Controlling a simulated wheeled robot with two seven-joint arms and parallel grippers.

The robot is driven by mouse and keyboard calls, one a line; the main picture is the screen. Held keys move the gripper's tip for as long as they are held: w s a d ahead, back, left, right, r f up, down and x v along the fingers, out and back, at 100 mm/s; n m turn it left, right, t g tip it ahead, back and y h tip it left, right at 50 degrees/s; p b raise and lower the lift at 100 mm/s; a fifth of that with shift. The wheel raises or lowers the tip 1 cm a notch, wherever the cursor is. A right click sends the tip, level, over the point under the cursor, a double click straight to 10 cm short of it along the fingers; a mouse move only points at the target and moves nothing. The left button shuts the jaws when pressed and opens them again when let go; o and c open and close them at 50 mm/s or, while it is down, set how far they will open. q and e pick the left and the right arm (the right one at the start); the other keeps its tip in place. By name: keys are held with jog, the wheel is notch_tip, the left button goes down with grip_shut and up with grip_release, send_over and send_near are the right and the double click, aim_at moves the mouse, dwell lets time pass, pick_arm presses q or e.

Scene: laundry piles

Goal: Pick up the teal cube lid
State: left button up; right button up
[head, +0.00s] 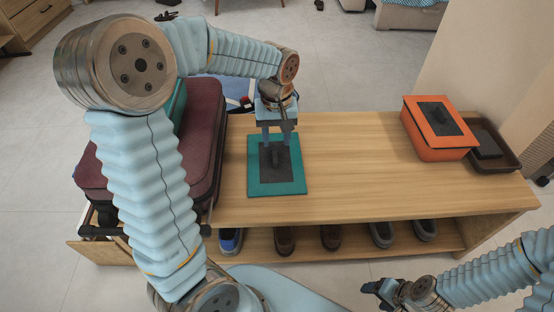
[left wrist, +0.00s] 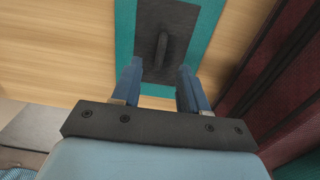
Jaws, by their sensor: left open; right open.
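The teal cube lid (head: 290,180) lies flat on the wooden bench, with a dark grey square and a raised black handle at its middle. It also shows in the left wrist view (left wrist: 124,35), with the handle between and just beyond my fingers. My left gripper (head: 278,150) points down over the lid, open and empty, its fingertips near the handle. In the left wrist view my left gripper (left wrist: 157,75) has its two blue fingers apart. My right gripper (head: 380,292) is low in front of the bench, far from the lid, open and empty.
An orange box (head: 428,150) with a dark panel on top stands at the bench's right, next to a dark tray (head: 512,164). A maroon suitcase (head: 203,130) stands at the left. Several shoes (head: 331,237) sit on the lower shelf. The bench's middle (head: 350,165) is clear.

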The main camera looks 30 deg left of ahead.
aim_at(275, 158)
pick_arm(q)
notch_tip(275, 158, down, 8)
jog(key=shift+s+a+r+b, duration=0.1)
jog(key=shift+b, duration=0.35)
grip_shut()
